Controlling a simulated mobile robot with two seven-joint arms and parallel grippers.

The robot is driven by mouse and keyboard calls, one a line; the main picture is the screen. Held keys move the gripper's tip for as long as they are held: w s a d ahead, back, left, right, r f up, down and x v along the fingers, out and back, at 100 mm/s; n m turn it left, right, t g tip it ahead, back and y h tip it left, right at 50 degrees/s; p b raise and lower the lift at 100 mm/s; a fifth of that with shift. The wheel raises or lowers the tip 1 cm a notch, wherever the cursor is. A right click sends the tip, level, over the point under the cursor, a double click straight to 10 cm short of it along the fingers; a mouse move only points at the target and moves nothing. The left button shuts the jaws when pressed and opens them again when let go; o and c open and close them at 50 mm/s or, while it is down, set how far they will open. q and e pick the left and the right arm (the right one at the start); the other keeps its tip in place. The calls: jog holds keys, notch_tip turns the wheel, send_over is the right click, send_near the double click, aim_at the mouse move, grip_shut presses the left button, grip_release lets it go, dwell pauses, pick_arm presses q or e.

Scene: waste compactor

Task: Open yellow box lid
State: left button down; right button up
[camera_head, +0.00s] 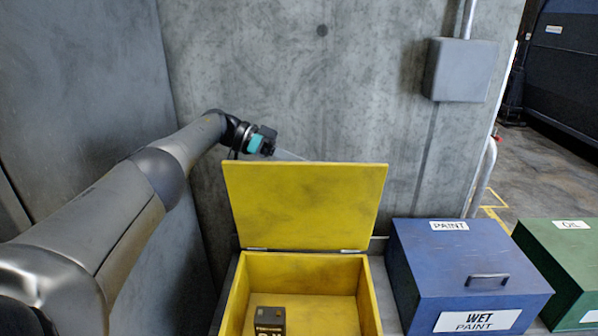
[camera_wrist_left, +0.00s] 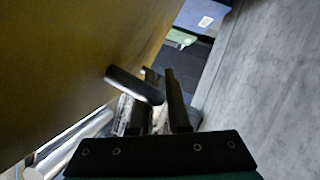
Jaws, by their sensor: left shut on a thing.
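The yellow box (camera_head: 374,300) stands at the bottom middle of the head view. Its yellow lid (camera_head: 305,205) is raised on its rear hinges and stands close to upright, so the inside shows. My left gripper (camera_head: 264,141) is behind the lid's top edge; its fingers are mostly hidden there. In the left wrist view my left gripper (camera_wrist_left: 162,95) is shut on the lid's metal handle (camera_wrist_left: 125,80), next to the lid's yellow outer face (camera_wrist_left: 70,60). My right gripper is in neither view.
A small dark block (camera_head: 270,320) lies in the yellow box. A blue paint box (camera_head: 460,262) and a green oil box (camera_head: 570,262) stand to the right, both closed. A concrete wall (camera_head: 330,90) is close behind, and a grey panel (camera_head: 80,100) is at left.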

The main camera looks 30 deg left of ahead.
pick_arm(q)
jog(key=shift+w+a+f, duration=0.1)
jog(key=shift+w+a, duration=0.15)
jog(key=shift+w, duration=0.1)
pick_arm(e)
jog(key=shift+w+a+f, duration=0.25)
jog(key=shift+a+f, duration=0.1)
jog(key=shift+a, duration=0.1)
pick_arm(q)
jog(key=c, duration=1.2)
grip_release()
jog(key=shift+o, duration=0.2)
notch_tip(320, 180, up, 20)
jog(key=p, duration=0.4)
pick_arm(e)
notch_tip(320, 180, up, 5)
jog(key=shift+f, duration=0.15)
